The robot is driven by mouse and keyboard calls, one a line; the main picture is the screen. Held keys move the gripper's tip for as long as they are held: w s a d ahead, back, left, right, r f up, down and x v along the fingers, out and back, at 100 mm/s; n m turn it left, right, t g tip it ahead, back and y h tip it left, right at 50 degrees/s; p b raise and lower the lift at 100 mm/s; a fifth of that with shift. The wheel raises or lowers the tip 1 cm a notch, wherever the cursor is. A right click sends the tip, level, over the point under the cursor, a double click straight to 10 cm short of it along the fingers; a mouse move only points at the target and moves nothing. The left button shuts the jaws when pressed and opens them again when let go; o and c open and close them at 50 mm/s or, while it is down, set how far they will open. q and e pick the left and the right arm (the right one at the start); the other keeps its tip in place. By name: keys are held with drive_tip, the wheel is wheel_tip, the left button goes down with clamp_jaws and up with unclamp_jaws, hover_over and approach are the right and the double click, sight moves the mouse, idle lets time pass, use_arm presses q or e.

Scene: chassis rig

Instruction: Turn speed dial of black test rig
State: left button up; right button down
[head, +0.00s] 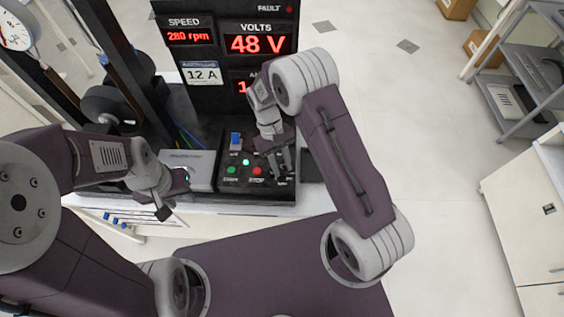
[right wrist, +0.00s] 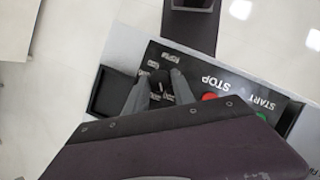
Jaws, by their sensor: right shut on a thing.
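The black test rig has a control panel (head: 230,184) with a green START button (head: 231,170) and a red STOP button (head: 257,171). The speed dial (right wrist: 158,78), a small dark knob, shows in the right wrist view beside the STOP button. My right gripper (head: 281,163) is over the right part of the panel, with its fingers shut on the dial, one on each side. The gripper hides the dial in the head view. My left gripper (head: 172,197) is left of the panel, open and empty, by a grey box (head: 190,165).
The SPEED display (head: 190,36) reads about 280 rpm, and the VOLTS display (head: 258,44) reads 48 V. A blue switch (head: 236,140) stands on the panel's back left. A shelf cart (head: 520,80) and a cabinet (head: 530,205) stand at right, beyond clear floor.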

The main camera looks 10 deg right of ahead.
drive_tip(key=n+h+p, duration=0.1)
drive_tip(key=n, duration=0.2)
drive_tip(key=n+t+h+p, duration=0.1)
drive_tip(key=n, duration=0.2)
drive_tip(key=shift+s+a+r, duration=0.15)
drive_tip(key=n+t, duration=0.1)
drive_tip(key=n, duration=0.2)
drive_tip(key=n+t+h+p, duration=0.1)
drive_tip(key=n, duration=0.2)
drive_tip(key=shift+s, duration=0.15)
drive_tip(key=n+t, duration=0.1)
drive_tip(key=n, duration=0.2)
drive_tip(key=shift+s+t, duration=0.1)
drive_tip(key=shift+t, duration=0.3)
drive_tip(key=n+t+b, duration=0.1)
drive_tip(key=n, duration=0.1)
drive_tip(key=shift+f+n+b, duration=0.2)
drive_tip(key=shift+n+b, duration=0.1)
drive_tip(key=shift+n, duration=0.1)
drive_tip(key=shift+s+r+n+t+b, duration=0.1)
drive_tip(key=shift+n+t+b, duration=0.4)
drive_tip(key=shift+n, duration=0.6)
drive_tip(key=c, duration=1.1)
unclamp_jaws()
